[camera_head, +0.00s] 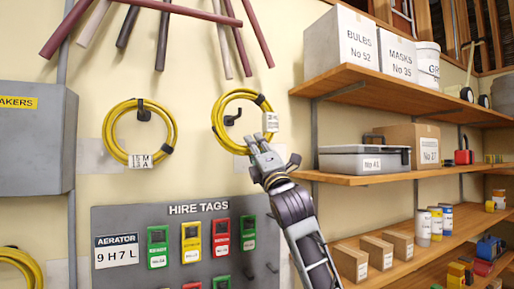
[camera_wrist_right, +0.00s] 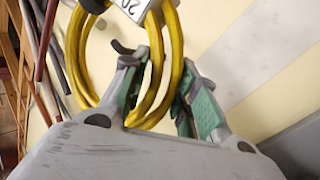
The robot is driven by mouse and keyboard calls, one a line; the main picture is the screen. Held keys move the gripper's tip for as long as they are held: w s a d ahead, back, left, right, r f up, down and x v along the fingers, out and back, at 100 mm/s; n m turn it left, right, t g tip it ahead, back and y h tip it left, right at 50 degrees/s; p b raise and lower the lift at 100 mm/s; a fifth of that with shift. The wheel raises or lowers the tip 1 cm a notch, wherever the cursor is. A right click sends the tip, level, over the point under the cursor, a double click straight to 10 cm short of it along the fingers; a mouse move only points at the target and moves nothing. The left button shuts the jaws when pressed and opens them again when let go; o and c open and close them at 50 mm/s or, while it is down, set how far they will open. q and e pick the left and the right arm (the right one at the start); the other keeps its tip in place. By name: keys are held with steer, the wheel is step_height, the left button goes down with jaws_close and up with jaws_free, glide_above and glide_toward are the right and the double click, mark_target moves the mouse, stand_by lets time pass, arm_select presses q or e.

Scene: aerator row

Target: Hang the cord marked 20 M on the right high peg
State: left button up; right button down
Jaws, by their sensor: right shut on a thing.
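The yellow coiled cord (camera_head: 217,122) is held up at the wall around the right high peg (camera_head: 233,117). The peg shows inside the loop, below its top; whether the loop rests on it I cannot tell. The cord's white tag (camera_head: 270,122) reads 20 in the right wrist view (camera_wrist_right: 131,8); the rest is cut off. My right gripper (camera_head: 262,152) is shut on the lower right of the coil. In the right wrist view, yellow strands (camera_wrist_right: 157,75) run between the fingers. My left gripper is not in view.
Another yellow coil (camera_head: 108,130), tagged 15 M, hangs on the left high peg (camera_head: 145,112). A grey hire tags board (camera_head: 120,222) is below. Wooden shelves (camera_head: 350,75) with boxes stand at right. A grey cabinet (camera_head: 35,140) and part of another coil (camera_head: 18,258) are at left.

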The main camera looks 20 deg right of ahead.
steer(key=w+f, duration=0.2)
steer(key=w, duration=0.8)
steer(key=shift+a+f, duration=0.2)
steer(key=shift+f, duration=0.05)
stand_by(1.9)
steer(key=shift+f, duration=0.15)
stand_by(0.7)
steer(key=c, duration=1)
jaws_free()
steer(key=shift+s, duration=0.1)
steer(key=shift+c, duration=0.2)
steer(key=v, duration=1.2)
